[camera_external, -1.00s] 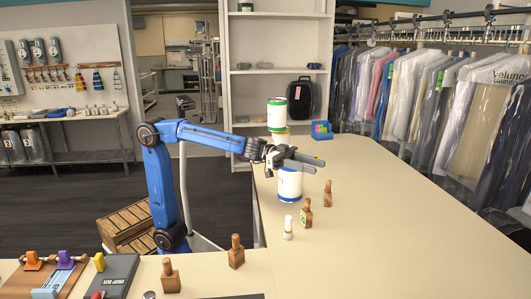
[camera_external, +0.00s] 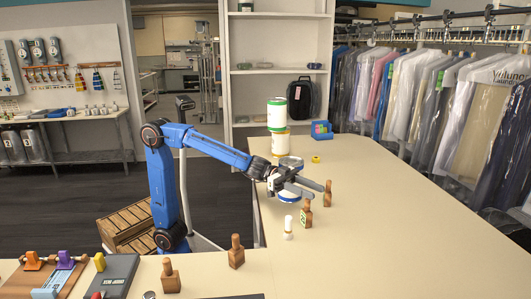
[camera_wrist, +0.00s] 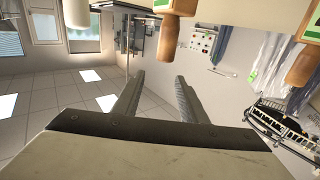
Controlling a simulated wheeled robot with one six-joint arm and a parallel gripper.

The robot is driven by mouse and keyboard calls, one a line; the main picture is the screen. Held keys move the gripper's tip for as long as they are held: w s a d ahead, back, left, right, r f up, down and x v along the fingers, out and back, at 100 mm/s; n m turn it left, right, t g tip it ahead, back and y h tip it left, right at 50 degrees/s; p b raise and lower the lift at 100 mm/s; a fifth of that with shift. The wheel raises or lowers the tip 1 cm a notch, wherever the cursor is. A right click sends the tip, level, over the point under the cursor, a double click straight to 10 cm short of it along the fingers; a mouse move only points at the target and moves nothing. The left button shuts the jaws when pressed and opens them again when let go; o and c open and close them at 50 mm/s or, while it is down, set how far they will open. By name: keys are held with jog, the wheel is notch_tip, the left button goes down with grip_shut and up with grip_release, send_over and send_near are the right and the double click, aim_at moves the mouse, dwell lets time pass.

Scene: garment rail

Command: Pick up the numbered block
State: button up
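A small wooden block with a knob handle and a green-and-white label (camera_external: 306,218) stands upright on the counter (camera_external: 400,235); its number is too small to read. My gripper (camera_external: 318,191) is open and empty, with its fingers tilted down above and just behind this block. In the wrist view, my two fingers (camera_wrist: 158,98) stand apart with nothing between them. Wooden handles (camera_wrist: 169,38) and green labels show along the top edge there, beyond the fingertips. I cannot tell for sure which handle there belongs to which block.
A second wooden block (camera_external: 327,193) stands close behind and right of the fingertips. A small white bottle-shaped piece (camera_external: 288,230) stands to the front left. A white tub (camera_external: 290,163) is partly hidden behind my gripper. Stacked tubs (camera_external: 277,115) stand farther back. The counter's right side is clear.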

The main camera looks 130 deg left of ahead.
aim_at(307, 212)
notch_tip(307, 212, down, 4)
jog(key=shift+f, duration=0.15)
jog(key=shift+w+d+f, duration=0.1)
jog(key=shift+w+f, duration=0.05)
jog(key=shift+w, duration=0.6)
jog(key=shift+w+d+f, duration=0.1)
jog(key=shift+w, duration=0.65)
jog(key=shift+a, duration=0.1)
grip_shut()
